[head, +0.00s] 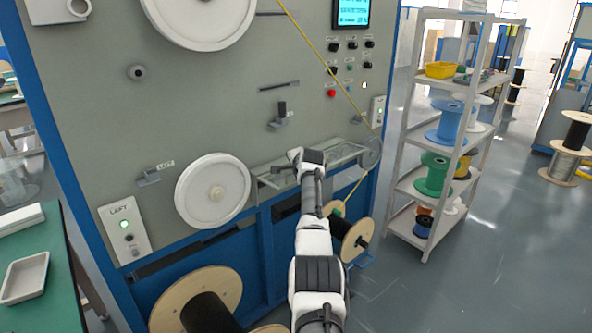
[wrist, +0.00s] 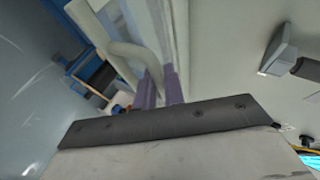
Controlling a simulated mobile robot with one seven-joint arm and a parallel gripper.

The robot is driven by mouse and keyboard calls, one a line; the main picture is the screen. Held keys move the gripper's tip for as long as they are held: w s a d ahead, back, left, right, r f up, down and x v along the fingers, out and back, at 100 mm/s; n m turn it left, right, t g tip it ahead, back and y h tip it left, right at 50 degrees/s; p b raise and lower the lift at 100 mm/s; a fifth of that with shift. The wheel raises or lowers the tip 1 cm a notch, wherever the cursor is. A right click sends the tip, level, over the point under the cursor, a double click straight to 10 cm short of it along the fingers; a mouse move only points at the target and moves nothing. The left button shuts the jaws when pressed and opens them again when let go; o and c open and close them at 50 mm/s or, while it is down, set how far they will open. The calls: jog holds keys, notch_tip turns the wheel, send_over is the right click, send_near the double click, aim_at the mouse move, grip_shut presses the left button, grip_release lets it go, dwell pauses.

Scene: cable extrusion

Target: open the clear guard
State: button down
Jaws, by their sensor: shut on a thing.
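The clear guard (head: 343,155) is a see-through panel in a pale frame. It sits low on the grey machine front, between the large white wheel and a small round disc at the right. My gripper (wrist: 162,88) is at the guard, and its two purple-grey fingers are shut on a pale curved handle (wrist: 128,52) in the wrist view. In the head view my wrist covers part of the guard's middle, and the fingertips and handle are hidden. The guard looks roughly flat there; I cannot tell its exact angle.
A large white wheel (head: 212,191) is left of my arm. A yellow cable (head: 330,72) runs diagonally down the panel. Wooden spools (head: 352,240) stand below. A shelf rack (head: 440,150) stands right, with open floor (head: 480,285) in front.

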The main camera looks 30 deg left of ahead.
jog(key=c, duration=1.5)
grip_release()
jog(key=shift+a+f, duration=0.2)
jog(key=shift+d+r, duration=0.1)
jog(key=shift+d, duration=0.1)
jog(key=shift+b+v, duration=0.4)
jog(key=shift+v, duration=0.35)
jog(key=b+v, duration=0.3)
jog(key=v, duration=0.9)
jog(key=shift+s, duration=0.15)
jog(key=shift+r, duration=0.1)
